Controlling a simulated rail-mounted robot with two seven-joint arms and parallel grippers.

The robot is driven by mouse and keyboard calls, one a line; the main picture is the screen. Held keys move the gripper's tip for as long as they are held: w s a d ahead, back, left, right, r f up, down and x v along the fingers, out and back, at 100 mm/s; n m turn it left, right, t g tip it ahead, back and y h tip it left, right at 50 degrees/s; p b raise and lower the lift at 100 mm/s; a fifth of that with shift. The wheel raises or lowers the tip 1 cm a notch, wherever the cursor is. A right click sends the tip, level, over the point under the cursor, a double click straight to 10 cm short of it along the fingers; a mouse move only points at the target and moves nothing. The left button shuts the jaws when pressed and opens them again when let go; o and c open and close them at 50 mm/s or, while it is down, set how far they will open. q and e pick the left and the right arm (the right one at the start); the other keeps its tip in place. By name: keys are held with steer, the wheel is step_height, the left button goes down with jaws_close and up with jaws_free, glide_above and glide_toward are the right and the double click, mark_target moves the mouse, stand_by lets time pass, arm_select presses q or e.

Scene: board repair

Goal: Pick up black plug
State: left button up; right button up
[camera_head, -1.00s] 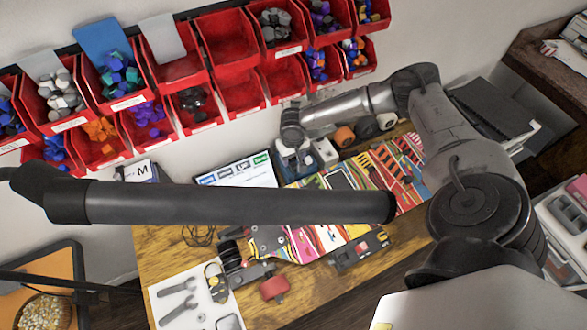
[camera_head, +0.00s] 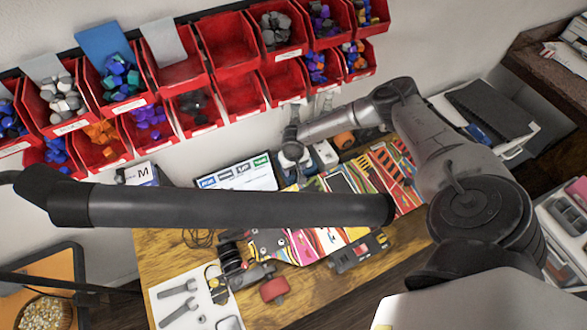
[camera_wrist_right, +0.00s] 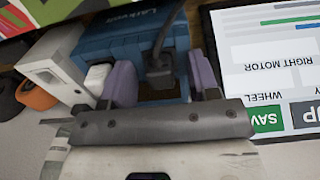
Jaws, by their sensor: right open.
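The black plug (camera_wrist_right: 160,71) shows in the right wrist view with a dark cable rising from it. It sits at a blue box (camera_wrist_right: 110,45) on the bench. My right gripper (camera_wrist_right: 161,66) is open, with one purple finger on each side of the plug and a gap between the fingers and it. In the head view my right gripper (camera_head: 291,153) points down at the blue box beside the screen; the plug cannot be made out there. My left gripper is not in view.
A white box (camera_wrist_right: 58,62) with a white plug (camera_wrist_right: 97,77) stands close beside the blue box. A screen (camera_wrist_right: 275,60) lies on the other side. Red bins (camera_head: 230,50) line the wall behind. A colourful skateboard deck (camera_head: 345,240) lies on the bench.

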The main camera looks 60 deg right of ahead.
jaws_close()
stand_by(0.3)
steer(key=shift+r, duration=0.5)
steer(key=r, duration=0.3)
steer(key=shift+s+a+r, duration=0.1)
steer(key=shift+s+r, duration=0.2)
steer(key=shift+s, duration=0.05)
steer(key=s+a+r, duration=0.3)
steer(key=s+r, duration=0.3)
steer(key=s, duration=0.4)
steer(key=shift+s+a+r, duration=0.15)
steer(key=shift+a+r, duration=0.1)
steer(key=shift+a, duration=0.05)
